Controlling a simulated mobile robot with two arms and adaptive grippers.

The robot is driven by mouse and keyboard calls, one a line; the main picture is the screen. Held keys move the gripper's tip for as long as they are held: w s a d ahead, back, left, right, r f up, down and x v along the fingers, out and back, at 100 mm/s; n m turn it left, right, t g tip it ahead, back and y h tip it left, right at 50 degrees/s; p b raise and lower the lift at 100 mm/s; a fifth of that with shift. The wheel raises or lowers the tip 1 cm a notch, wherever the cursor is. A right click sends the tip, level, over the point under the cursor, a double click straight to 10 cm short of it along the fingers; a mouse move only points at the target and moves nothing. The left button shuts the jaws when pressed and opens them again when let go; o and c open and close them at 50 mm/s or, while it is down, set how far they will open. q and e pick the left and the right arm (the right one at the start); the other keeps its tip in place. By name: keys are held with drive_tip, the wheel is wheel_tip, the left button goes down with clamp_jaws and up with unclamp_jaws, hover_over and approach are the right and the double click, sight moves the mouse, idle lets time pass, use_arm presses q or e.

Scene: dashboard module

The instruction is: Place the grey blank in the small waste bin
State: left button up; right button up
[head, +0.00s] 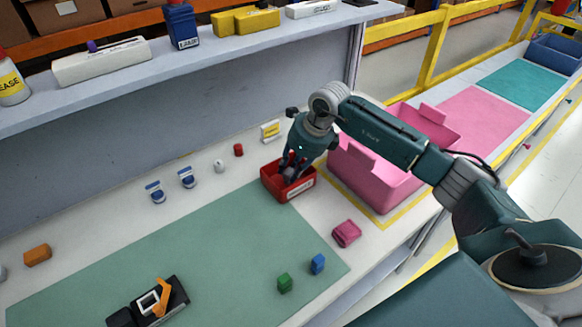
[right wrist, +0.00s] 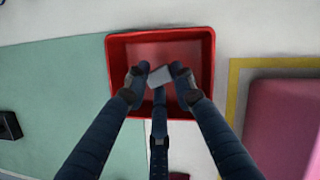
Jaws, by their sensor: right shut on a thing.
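The grey blank (right wrist: 159,76) is a small pale piece between my right fingertips in the right wrist view. In the head view the fingers hide it. My right gripper (head: 290,174) is shut on it and points down into the small red waste bin (head: 272,188). The bin's red walls also frame the fingers in the right wrist view (right wrist: 208,62). The blank is over the bin's opening; I cannot tell if it touches the floor. My left gripper is out of view.
A large pink bin (head: 372,180) stands right of the red bin. A green mat (head: 200,245) holds a black fixture with an orange lever (head: 160,300), a green block (head: 285,283) and a blue block (head: 318,264). A shelf (head: 230,60) runs behind.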

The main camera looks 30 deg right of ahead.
drive_tip(key=shift+f, duration=0.1)
drive_tip(key=o, duration=0.5)
drive_tip(key=shift+b+v, duration=1.5)
drive_tip(key=shift+v, duration=4.65)
